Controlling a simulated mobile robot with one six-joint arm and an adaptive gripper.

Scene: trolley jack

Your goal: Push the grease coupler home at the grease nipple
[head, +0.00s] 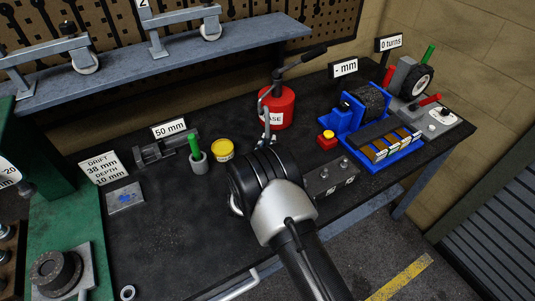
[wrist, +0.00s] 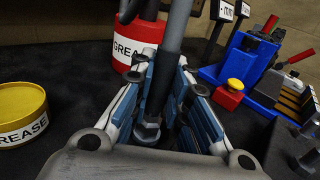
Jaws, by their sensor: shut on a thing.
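My gripper (head: 266,140) is over the middle of the bench, beside the red grease drum. In the wrist view its fingers (wrist: 165,80) are closed around a dark tube with a grey hex metal end, which I take as the grease coupler (wrist: 148,130). The tube rises from between the fingers toward the top of the picture. In the head view my wrist hides most of it. A dark block (head: 330,179) with small metal studs on top stands just right of my wrist. I cannot tell which stud, if any, is the grease nipple. No contact between coupler and nipple shows.
The red grease drum (head: 278,106) with its pump handle stands behind my gripper. A yellow grease tin (head: 222,149) and a grey cup with a green stick (head: 197,160) are left. A blue fixture (head: 368,120) with a red-and-yellow button (head: 327,140) stands right.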

